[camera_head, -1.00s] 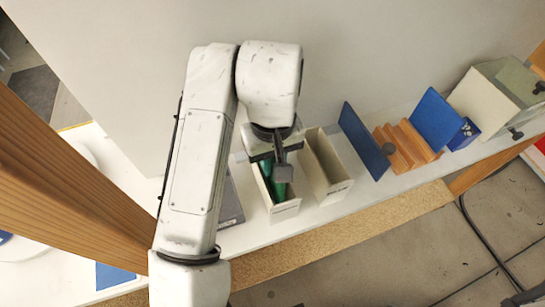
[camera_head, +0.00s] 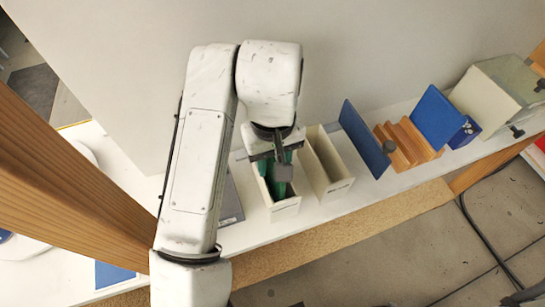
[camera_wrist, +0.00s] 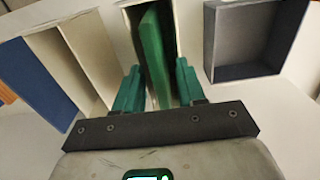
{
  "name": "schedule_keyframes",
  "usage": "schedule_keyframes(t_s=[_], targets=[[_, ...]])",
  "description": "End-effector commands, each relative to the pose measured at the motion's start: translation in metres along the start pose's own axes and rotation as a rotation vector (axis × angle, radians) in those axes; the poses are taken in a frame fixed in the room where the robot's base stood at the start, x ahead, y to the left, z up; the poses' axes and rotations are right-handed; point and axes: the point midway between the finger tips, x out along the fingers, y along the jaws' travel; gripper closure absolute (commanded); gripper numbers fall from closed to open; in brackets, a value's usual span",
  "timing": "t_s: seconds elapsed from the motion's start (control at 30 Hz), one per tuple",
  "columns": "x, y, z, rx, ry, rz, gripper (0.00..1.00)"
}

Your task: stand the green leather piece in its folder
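The green leather piece (camera_wrist: 152,50) stands on edge, slightly tilted, inside a narrow cream folder (camera_head: 285,211). In the head view the piece is mostly hidden by my gripper and the folder walls. My gripper (camera_wrist: 158,86) is over the folder's opening, with its two teal fingers on either side of the piece. Narrow gaps show between the fingers and the piece, so the gripper looks open and not holding it. My gripper also shows in the head view (camera_head: 277,172). The lower end of the piece is hidden in the wrist view.
A second cream box (camera_head: 338,189) stands empty just right of the folder. A dark grey tray (camera_head: 231,205) lies to its left. Blue panels (camera_head: 364,141) and a wooden slotted block (camera_head: 412,146) stand further right. A wall rises behind the shelf (camera_head: 330,212).

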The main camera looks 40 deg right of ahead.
Motion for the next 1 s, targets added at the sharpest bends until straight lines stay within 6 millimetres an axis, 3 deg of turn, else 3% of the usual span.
schedule_keyframes(t_s=[0.37, 0.47, 0.8, 1.0], targets=[[-0.004, 0.000, 0.000, 0.000, 0.000, -0.002, 0.53], [-0.014, -0.001, -0.001, 0.002, 0.001, -0.003, 0.53], [-0.078, -0.001, -0.001, 0.002, 0.002, -0.005, 0.53], [-0.101, 0.000, 0.000, 0.001, 0.000, -0.002, 0.53]])
